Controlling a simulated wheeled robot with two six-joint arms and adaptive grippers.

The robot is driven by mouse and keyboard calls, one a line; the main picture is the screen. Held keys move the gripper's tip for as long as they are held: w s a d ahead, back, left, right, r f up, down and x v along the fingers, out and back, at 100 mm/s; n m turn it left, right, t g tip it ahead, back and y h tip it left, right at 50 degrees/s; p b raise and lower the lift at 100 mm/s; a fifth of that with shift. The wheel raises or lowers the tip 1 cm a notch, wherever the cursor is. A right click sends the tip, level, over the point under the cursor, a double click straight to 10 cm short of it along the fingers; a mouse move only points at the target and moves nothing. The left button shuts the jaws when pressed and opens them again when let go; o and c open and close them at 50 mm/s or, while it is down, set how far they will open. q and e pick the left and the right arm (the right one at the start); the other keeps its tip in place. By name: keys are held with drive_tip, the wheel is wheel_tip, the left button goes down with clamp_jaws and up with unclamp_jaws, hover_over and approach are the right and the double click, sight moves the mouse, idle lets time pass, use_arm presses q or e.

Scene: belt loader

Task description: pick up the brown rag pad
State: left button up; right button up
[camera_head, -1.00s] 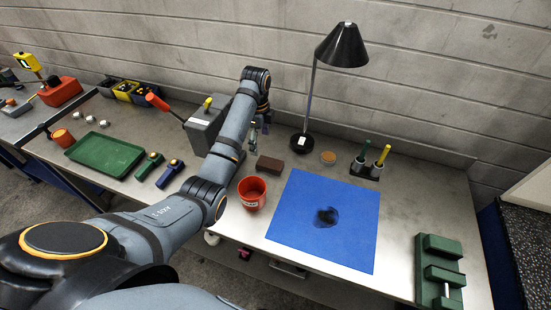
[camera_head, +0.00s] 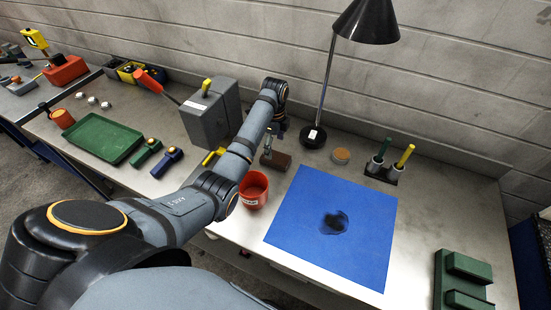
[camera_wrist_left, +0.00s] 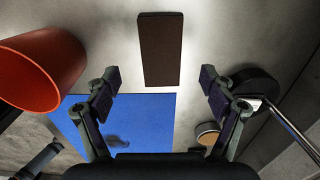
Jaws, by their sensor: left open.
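The brown rag pad (camera_head: 280,160) is a dark brown flat block lying on the metal bench, just beyond the blue mat's upper left corner. In the left wrist view the pad (camera_wrist_left: 160,48) lies ahead of the fingertips, lined up with the gap between them. My left gripper (camera_wrist_left: 158,82) is open and empty, with one finger on each side of that gap. In the head view my left gripper (camera_head: 271,143) hangs beside the pad and partly covers its left end. I cannot tell its exact height over the bench. My right gripper is not in view.
A red cup (camera_head: 253,190) stands close to the pad. The black lamp base (camera_head: 313,137) and a round cork-coloured disc (camera_head: 341,155) are to the right. A grey box (camera_head: 211,115) stands left of my arm. The blue mat (camera_head: 300,225) bears a dark stain.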

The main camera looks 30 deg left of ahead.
sight(274, 156)
use_arm(q)
drive_tip(key=shift+f, duration=0.35)
wheel_tip(274, 156, down, 4)
drive_tip(key=shift+a+p, duration=0.15)
drive_tip(key=shift+p, duration=0.8)
drive_tip(key=shift+w+f, duration=0.1)
drive_tip(key=shift+f, duration=0.3)
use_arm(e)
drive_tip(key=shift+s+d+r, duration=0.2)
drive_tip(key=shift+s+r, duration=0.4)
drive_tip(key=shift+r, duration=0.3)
use_arm(q)
drive_tip(key=c, duration=1.2)
drive_tip(key=shift+c, duration=0.2)
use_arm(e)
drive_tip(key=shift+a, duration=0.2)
use_arm(q)
drive_tip(key=shift+r, duration=0.15)
